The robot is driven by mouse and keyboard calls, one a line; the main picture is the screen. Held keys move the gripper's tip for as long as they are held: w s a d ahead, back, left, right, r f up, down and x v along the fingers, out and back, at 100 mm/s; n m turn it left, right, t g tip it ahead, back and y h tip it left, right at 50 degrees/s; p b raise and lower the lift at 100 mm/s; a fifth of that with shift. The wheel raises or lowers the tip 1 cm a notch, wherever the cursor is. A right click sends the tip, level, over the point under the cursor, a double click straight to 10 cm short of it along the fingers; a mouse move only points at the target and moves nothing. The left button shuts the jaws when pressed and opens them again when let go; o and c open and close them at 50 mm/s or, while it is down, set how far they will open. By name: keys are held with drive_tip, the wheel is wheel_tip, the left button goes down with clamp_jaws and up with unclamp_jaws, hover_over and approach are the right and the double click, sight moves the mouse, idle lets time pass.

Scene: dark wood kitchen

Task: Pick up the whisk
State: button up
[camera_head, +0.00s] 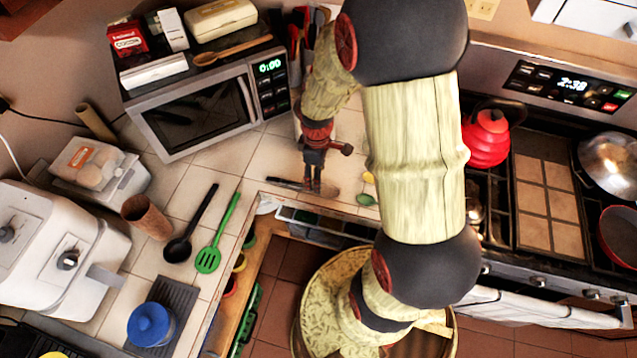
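My gripper (313,184) points down at the counter in front of the microwave, with its fingertips close to the counter surface. A thin dark-handled utensil (284,183), which looks like the whisk, lies flat there and runs under or between my fingertips.
The microwave (205,118) stands left of my arm, with a utensil holder behind. A black ladle (190,225) and a green slotted spatula (218,235) lie left on the counter (222,178). A red kettle (487,138) sits on the stove at right. A drawer (320,222) is open below the counter edge.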

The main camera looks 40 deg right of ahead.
wheel_tip(320, 180, down, 8)
drive_tip(key=shift+s+d+r+b, duration=0.15)
drive_tip(key=shift+b, duration=0.45)
drive_tip(key=c, duration=1.3)
drive_tip(key=shift+r, duration=0.1)
drive_tip(key=shift+c, duration=0.2)
